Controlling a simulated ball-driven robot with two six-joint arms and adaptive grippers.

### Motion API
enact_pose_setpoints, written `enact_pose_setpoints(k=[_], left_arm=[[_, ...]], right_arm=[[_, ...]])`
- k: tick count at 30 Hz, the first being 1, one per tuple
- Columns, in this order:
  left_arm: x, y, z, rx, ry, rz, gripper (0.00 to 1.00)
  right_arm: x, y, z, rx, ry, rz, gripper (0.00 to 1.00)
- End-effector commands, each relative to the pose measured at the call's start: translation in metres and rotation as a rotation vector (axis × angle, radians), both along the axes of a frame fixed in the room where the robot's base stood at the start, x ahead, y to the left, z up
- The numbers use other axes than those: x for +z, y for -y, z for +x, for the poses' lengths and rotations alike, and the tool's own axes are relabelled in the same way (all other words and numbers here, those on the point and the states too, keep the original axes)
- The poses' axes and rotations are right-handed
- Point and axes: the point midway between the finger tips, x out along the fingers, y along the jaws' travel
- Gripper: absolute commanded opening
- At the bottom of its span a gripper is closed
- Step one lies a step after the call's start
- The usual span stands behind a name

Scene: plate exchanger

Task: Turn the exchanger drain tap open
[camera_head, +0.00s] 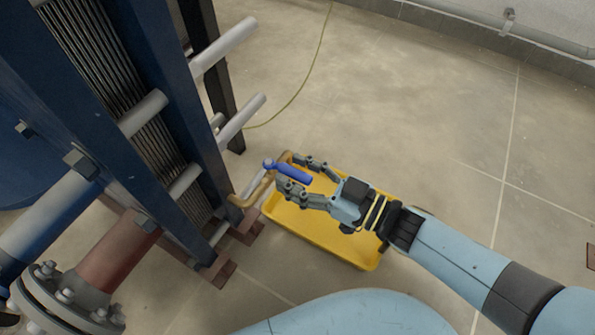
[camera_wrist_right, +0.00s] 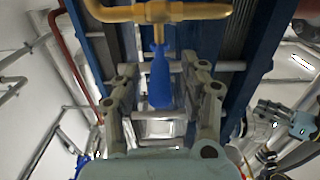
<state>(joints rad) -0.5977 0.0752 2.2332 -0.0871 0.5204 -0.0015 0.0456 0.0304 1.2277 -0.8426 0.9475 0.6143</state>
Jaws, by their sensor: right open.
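The drain tap has a blue lever handle (camera_head: 293,173) on a brass pipe (camera_head: 257,189) at the foot of the plate exchanger (camera_head: 170,80). My right gripper (camera_head: 304,176) is open, with its fingers on either side of the blue handle. In the right wrist view the blue handle (camera_wrist_right: 160,80) stands between the two open fingers (camera_wrist_right: 163,92), with a gap on each side. The brass pipe (camera_wrist_right: 165,12) runs across the top of that view. My left gripper does not show in the head view.
A yellow tray (camera_head: 322,243) lies on the floor under the tap and my right gripper. A flanged pipe (camera_head: 75,295) is at the lower left. A thin yellow-green hose or cable (camera_head: 303,82) lies on the floor. The tiled floor to the right is clear.

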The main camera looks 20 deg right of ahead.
Motion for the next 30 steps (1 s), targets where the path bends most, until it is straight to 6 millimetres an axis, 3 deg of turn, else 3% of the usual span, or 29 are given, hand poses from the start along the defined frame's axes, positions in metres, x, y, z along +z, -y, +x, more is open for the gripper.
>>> enact_pose_setpoints(k=[4, 14, 30], left_arm=[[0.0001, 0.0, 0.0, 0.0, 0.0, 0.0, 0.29], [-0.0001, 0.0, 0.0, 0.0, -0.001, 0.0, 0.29], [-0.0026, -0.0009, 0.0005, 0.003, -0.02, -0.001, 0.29]], right_arm=[[0.0003, 0.0, 0.0001, 0.0, 0.001, 0.001, 0.42], [0.0002, 0.0, 0.0, 0.0, 0.001, 0.001, 0.0], [0.0011, -0.0025, -0.0014, 0.011, 0.001, 0.0, 0.0]])
